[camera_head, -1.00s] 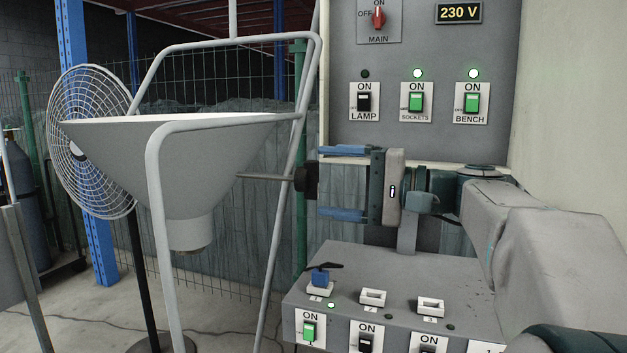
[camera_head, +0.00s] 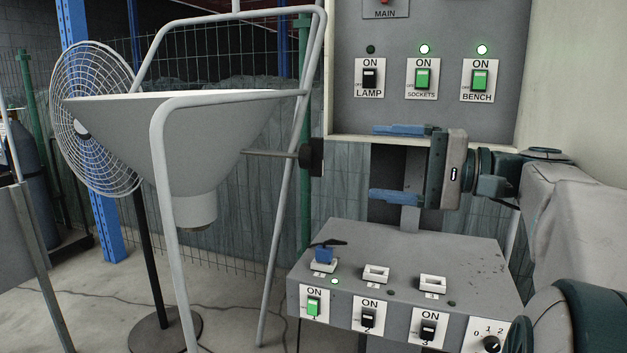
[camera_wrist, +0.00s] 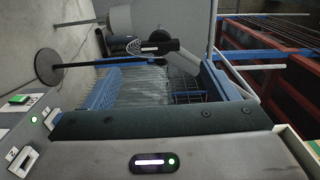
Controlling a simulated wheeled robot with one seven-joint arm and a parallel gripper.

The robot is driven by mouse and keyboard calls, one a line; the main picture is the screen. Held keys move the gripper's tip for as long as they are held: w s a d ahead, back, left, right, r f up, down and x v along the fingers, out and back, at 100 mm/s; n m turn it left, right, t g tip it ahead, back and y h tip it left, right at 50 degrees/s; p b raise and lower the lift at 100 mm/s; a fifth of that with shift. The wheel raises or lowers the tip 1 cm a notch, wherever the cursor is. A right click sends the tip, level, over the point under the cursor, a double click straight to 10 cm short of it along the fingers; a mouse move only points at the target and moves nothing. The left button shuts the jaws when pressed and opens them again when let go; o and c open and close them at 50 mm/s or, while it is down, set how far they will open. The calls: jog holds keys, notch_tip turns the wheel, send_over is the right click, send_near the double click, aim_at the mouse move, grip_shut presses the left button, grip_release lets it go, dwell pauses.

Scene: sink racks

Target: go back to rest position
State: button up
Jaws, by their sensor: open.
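My gripper (camera_head: 402,163) is open and empty in the head view. Its two blue fingers point left, one above the other, in front of the gap below the wall panel. A dark knob (camera_head: 312,157) on a thin rod of the grey hopper (camera_head: 180,140) is left of the fingertips, apart from them. In the wrist view, the grey gripper body (camera_wrist: 170,155) fills the bottom, and a blue finger (camera_wrist: 103,90) shows beyond it. The hopper and its rod show sideways in the wrist view.
A wall panel (camera_head: 397,110) with LAMP, SOCKETS and BENCH switches is above and behind my gripper. A grey switch box (camera_head: 400,258) with a blue plug (camera_head: 323,254) stands below. A fan (camera_head: 95,115) and white tube frame (camera_head: 165,200) are at the left.

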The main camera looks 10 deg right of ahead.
jog(key=s+a+f+g+h+p, duration=0.4)
jog(key=a+f+g+h+p, duration=0.15)
jog(key=a+f+p, duration=0.35)
jog(key=s+d+f+n+h+p, duration=0.1)
jog(key=s+f+n+h+p, duration=0.4)
jog(key=s+f+h+p, duration=0.3)
jog(key=shift+s+d+f+n+g+h, duration=0.35)
jog(key=shift+s+f+n+g+h, duration=0.15)
jog(key=shift+h, duration=0.45)
